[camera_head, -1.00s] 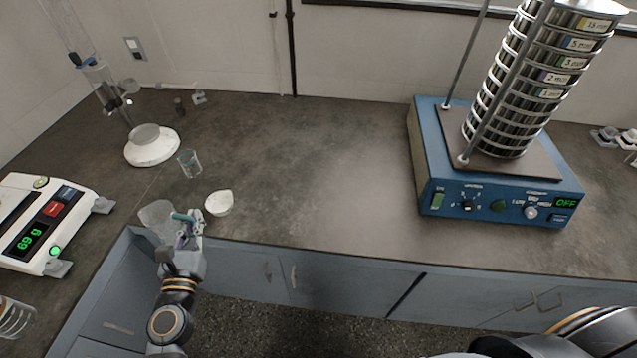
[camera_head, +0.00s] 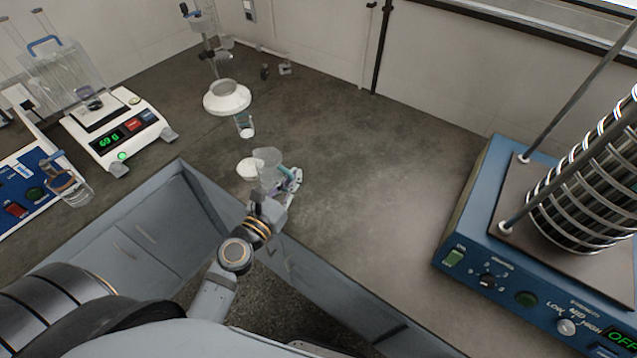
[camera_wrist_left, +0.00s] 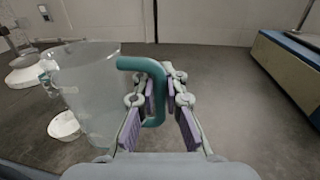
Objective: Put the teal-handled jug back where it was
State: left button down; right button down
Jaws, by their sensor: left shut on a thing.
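The teal-handled jug (camera_head: 267,164) is a clear vessel with a teal handle, near the front edge of the bench in the head view. In the left wrist view the jug (camera_wrist_left: 92,95) is at the left, and its teal handle (camera_wrist_left: 158,85) runs between the purple-padded fingers. My left gripper (camera_head: 287,183) is shut on this handle. It also shows in the left wrist view (camera_wrist_left: 162,112). The jug looks upright; I cannot tell whether its base touches the bench. My right gripper is not in view.
A white bowl (camera_head: 247,168) lies just left of the jug, with a small glass (camera_head: 245,126) behind it. A balance (camera_head: 118,130) reading 69 g stands at the left. The blue sieve shaker (camera_head: 540,250) fills the right. The middle bench is clear.

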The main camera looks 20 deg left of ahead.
pick_arm(q)
jog(key=w+d+f+b, duration=0.1)
jog(key=w+f+b, duration=0.1)
jog(key=w+f, duration=0.1)
jog(key=w+d+f+b, duration=0.2)
jog(key=w+f, duration=0.1)
jog(key=f, duration=0.2)
jog(key=w+d+f+b, duration=0.2)
jog(key=w+f, duration=0.1)
jog(key=w, duration=0.1)
jog(key=shift+d+f+b, duration=0.15)
jog(key=shift+f+b, duration=0.25)
jog(key=shift+r, duration=0.1)
jog(key=shift+s, duration=0.1)
jog(key=shift+f, duration=0.25)
jog(key=c, duration=1.4)
grip_release()
